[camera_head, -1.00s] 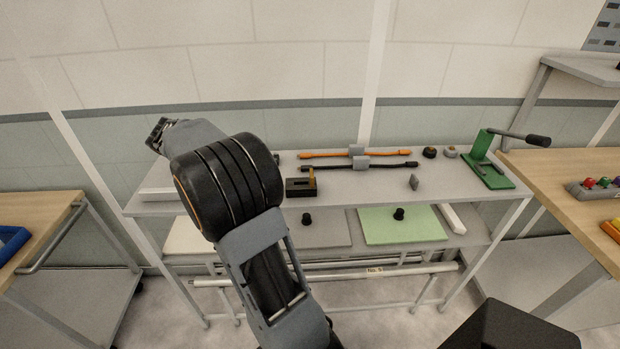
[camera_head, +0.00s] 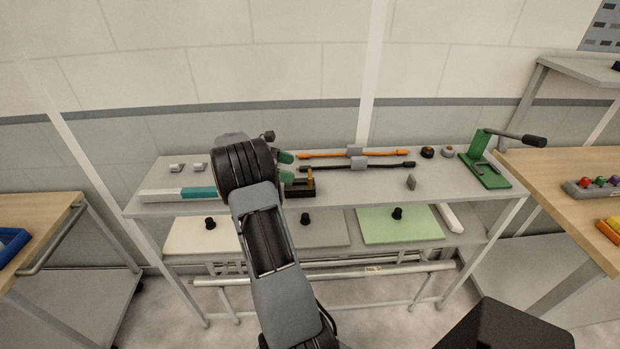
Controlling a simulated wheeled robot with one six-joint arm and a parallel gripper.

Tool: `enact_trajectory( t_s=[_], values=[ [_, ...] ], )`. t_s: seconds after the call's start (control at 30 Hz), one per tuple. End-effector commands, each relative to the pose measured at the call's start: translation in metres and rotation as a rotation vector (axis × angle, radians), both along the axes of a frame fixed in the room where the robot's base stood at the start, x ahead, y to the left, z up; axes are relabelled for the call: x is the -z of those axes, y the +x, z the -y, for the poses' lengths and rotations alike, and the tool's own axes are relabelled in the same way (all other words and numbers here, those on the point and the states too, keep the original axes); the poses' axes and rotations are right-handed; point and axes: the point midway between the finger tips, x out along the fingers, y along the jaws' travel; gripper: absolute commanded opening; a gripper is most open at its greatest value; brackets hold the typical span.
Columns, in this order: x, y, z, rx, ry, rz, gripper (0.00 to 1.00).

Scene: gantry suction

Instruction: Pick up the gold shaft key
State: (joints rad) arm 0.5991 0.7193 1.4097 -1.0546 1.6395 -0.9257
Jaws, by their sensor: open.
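The gold shaft key (camera_head: 310,178) stands upright at the right end of a small black block (camera_head: 299,190) on the upper shelf. My gripper (camera_head: 287,166) is just left of the key and above or behind the block. My arm hides the rest of the gripper. I cannot tell the exact gap between fingertips and key.
An orange cable (camera_head: 325,154) and a black cable (camera_head: 340,167) lie behind and right of the key.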

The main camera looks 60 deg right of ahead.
Motion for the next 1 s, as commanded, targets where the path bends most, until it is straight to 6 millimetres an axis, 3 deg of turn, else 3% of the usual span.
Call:
enact_trajectory(
  t_s=[0.23,0.6,0.9,1.0],
  values=[
    [0.004,-0.011,0.007,0.0,-0.001,0.001,0.85],
    [0.02,-0.045,0.03,0.001,0.0,0.001,0.85],
    [0.023,-0.047,0.031,-0.001,0.0,0.002,0.85],
    [0.023,-0.047,0.031,-0.001,0.0,0.002,0.77]
  ],
)
